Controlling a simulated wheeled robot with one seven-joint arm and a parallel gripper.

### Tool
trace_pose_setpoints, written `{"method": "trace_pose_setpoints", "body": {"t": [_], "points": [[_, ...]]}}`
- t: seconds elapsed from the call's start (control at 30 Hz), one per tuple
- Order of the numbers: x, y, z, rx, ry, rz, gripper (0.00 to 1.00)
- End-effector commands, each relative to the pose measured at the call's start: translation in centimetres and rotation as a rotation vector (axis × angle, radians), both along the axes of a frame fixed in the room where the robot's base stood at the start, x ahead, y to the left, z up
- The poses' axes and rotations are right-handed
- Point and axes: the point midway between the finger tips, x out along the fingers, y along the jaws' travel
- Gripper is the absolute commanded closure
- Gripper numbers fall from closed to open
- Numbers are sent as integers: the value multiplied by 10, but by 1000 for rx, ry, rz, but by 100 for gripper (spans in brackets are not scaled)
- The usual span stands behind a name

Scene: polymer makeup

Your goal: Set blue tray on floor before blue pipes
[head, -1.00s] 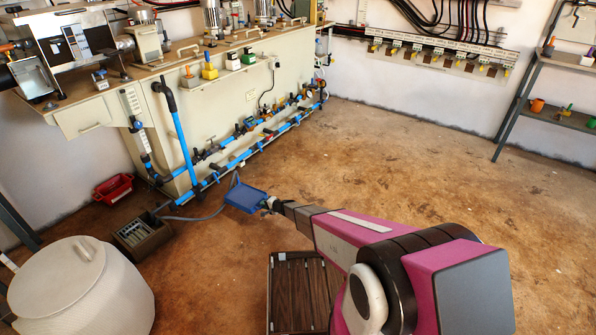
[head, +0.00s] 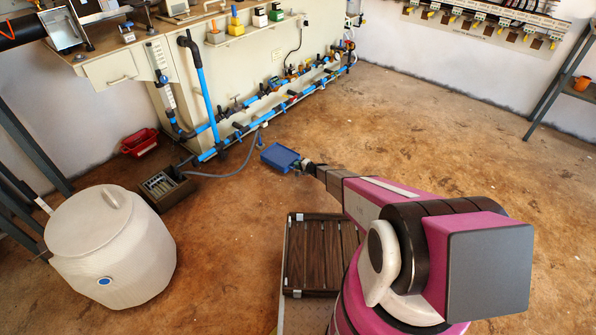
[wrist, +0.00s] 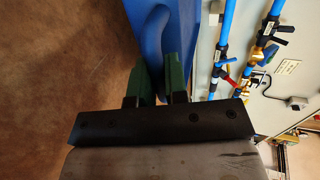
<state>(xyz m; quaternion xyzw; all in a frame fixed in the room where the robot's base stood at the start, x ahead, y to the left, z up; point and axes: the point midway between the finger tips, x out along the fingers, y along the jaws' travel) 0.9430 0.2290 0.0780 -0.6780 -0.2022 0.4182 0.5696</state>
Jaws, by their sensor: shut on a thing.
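The blue tray (head: 281,157) is at the end of my outstretched arm in the head view, in front of the blue pipes (head: 232,137) along the machine's base. My gripper (head: 304,165) is shut on the tray's near side. In the wrist view, the green fingers of my gripper (wrist: 160,78) close around a curved blue handle of the tray (wrist: 178,25). The blue pipes also show in the wrist view (wrist: 222,50), to the right of the tray. I cannot tell the tray's exact height above the floor.
A dark box (head: 165,188) and a red bin (head: 138,142) stand on the floor to the left. A large white lidded container (head: 108,250) is at the lower left. A grey hose (head: 225,173) lies near the pipes. The floor (head: 400,140) to the right is clear.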

Motion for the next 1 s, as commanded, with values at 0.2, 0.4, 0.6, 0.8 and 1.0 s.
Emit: {"method": "trace_pose_setpoints", "body": {"t": [0.2, 0.4, 0.6, 0.8, 1.0], "points": [[2, 0, -26, 1, 1, 1, 100], [0, 0, -39, 1, 0, 0, 100], [0, 0, -39, -1, 1, 0, 61], [0, 0, -39, -1, 1, 0, 61], [0, -3, -37, 0, 0, 0, 61]]}}
